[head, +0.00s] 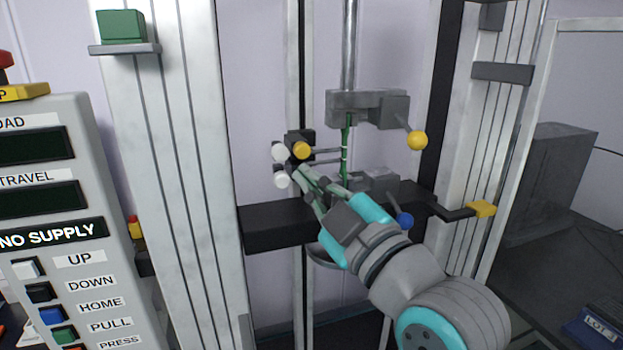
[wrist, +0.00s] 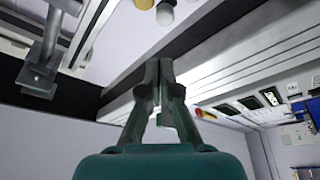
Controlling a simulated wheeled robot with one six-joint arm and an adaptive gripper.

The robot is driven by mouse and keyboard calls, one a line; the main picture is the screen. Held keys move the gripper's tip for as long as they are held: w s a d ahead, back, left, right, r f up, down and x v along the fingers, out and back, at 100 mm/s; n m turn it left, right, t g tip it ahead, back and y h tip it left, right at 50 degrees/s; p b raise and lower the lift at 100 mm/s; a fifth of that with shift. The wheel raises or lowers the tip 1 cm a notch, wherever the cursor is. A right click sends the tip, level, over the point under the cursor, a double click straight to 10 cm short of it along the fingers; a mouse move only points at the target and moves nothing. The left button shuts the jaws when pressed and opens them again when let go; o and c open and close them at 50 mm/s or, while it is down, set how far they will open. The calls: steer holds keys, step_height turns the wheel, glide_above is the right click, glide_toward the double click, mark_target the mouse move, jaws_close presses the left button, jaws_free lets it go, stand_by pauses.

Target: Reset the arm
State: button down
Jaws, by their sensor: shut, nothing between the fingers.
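My arm reaches from the lower right into the test machine in the head view. My gripper (head: 303,174) is shut and empty, with its fingertips close to the white knobs (head: 281,180) and the yellow knob (head: 301,150) on a black block. In the wrist view the two fingers of my gripper (wrist: 158,68) meet. I cannot tell whether the fingertips touch a knob. A green strip (head: 345,150) stands upright between the upper clamp (head: 365,106) and the lower clamp (head: 375,181). The lower clamp is partly hidden behind my gripper.
The control panel (head: 60,215) stands at the left, its display reading NO SUPPLY. A black crossbeam (head: 270,230) runs behind my gripper. The yellow ball (head: 417,140), blue ball (head: 404,220) and yellow-tipped lever (head: 481,208) stick out nearby. Pale columns (head: 180,160) flank the work space.

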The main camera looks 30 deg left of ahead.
steer(key=shift+d, duration=0.1)
steer(key=w+d+f+m+t+h, duration=0.2)
steer(key=d+f+m+t+h, duration=0.3)
steer(key=f, duration=0.6)
steer(key=w+d+f+m+h, duration=0.15)
steer(key=d+f+m, duration=0.25)
steer(key=d+f, duration=0.5)
steer(key=s+d+f+m+t+h, duration=0.1)
steer(key=s+d+f+m+h, duration=0.15)
steer(key=d+f, duration=0.4)
steer(key=s+d+f+m+t+h, duration=0.1)
steer(key=s+d+f+m+h, duration=0.2)
steer(key=f, duration=0.7)
steer(key=s+d+f+m+h, duration=0.2)
steer(key=s+d+f+m, duration=0.1)
steer(key=s+d+f, duration=0.4)
steer(key=s+d+f+m+h, duration=0.1)
steer(key=s+d, duration=0.4)
steer(key=s, duration=0.7)
steer(key=s+d+m+g+h, duration=0.1)
steer(key=s+d+m+h, duration=0.2)
steer(key=s, duration=0.9)
steer(key=shift+d+f+h, duration=0.3)
steer(key=shift+d+f, duration=0.1)
steer(key=shift+d, duration=0.55)
steer(key=shift+s+m, duration=0.1)
steer(key=shift+m, duration=0.15)
